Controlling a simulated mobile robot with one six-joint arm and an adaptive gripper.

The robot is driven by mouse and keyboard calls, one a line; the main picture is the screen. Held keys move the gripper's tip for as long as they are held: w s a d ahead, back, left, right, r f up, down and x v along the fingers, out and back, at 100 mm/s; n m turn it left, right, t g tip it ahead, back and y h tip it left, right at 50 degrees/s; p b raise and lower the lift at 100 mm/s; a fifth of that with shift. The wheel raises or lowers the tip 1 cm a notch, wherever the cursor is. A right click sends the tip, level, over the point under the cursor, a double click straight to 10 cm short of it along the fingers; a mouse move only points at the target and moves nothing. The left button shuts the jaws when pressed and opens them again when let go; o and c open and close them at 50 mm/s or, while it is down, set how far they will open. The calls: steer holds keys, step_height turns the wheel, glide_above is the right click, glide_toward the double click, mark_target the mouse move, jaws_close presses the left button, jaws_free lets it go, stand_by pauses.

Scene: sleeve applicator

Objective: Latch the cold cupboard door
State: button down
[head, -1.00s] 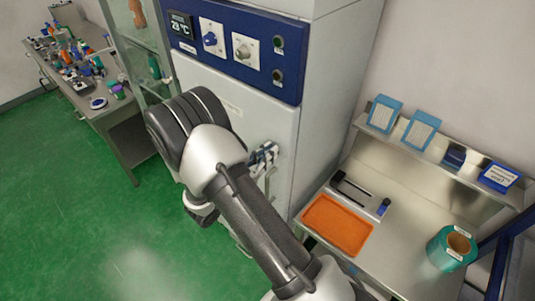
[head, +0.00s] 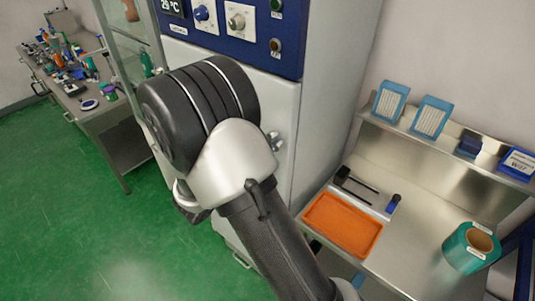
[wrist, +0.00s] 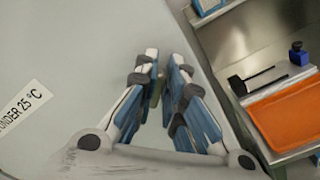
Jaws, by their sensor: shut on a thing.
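The cold cupboard door (head: 272,88) is the pale panel below the blue control panel. It looks flush with the cupboard side. In the wrist view the door (wrist: 85,60) fills the left and carries a label reading "UNDER 25 °C". My gripper (wrist: 161,88) is in front of the door near its right edge. Its blue-backed fingers are close together on a small, thin piece, apparently the door's latch handle (wrist: 157,94), mostly hidden between the pads. In the head view my arm hides most of the gripper. A small grey metal part (head: 277,141) shows beside the arm at the door's right edge.
A steel bench (head: 410,235) stands right of the cupboard, with an orange tray (head: 342,224), a black-and-grey device and a teal roll (head: 470,248). A cluttered table (head: 100,112) stands at the far left. The green floor (head: 60,210) is clear at left.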

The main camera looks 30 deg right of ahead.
steer(key=m+b, duration=0.3)
steer(key=b, duration=0.2)
steer(key=f+m+b, duration=0.1)
steer(key=m+b, duration=0.1)
steer(key=b, duration=0.2)
steer(key=m+b, duration=0.3)
steer(key=b, duration=0.2)
steer(key=shift+s+d+f+m+b, duration=0.1)
steer(key=shift+s+f+m+b, duration=0.15)
steer(key=shift+s+m+b, duration=0.05)
steer(key=shift+r, duration=0.1)
steer(key=c, duration=1.7)
jaws_free()
steer(key=v, duration=1.2)
